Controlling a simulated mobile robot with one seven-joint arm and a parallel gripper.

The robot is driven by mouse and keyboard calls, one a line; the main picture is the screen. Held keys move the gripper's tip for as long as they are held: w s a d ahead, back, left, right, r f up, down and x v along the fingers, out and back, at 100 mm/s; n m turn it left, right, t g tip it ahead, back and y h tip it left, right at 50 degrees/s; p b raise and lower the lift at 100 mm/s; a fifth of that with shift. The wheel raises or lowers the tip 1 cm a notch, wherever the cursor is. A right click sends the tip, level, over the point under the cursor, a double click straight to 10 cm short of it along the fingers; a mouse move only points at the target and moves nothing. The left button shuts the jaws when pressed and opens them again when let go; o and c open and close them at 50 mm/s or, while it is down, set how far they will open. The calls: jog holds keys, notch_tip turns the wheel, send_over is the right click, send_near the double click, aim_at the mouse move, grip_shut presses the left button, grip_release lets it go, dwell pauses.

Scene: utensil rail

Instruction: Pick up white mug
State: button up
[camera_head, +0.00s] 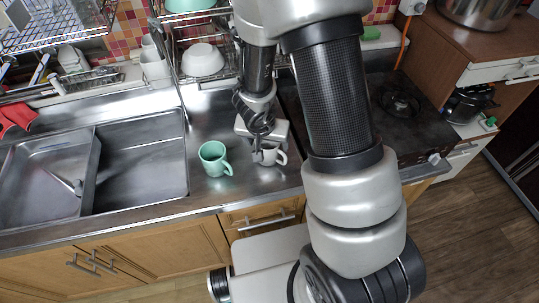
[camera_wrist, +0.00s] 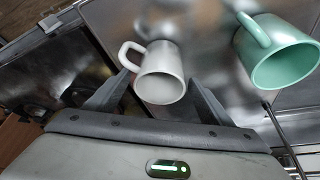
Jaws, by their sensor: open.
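The white mug (camera_head: 268,155) stands on the steel counter in the head view, partly hidden by my gripper (camera_head: 262,148), which is just above it. In the wrist view the white mug (camera_wrist: 161,76) lies between the two dark fingers of my gripper (camera_wrist: 160,92), with its handle toward the upper left. The fingers are spread apart, one on each side of the mug. I cannot tell whether either finger touches it.
A mint-green mug (camera_head: 214,158) stands close by on the left; it also shows in the wrist view (camera_wrist: 281,62). A double sink (camera_head: 185,150) lies further left. A dark stove (camera_head: 398,100) is at right. A dish rack with a white bowl (camera_head: 203,60) stands behind.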

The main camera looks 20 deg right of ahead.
jog(key=shift+b+x, duration=0.35)
jog(key=shift+x, duration=0.75)
jog(key=shift+r, duration=0.1)
jog(key=c, duration=1.3)
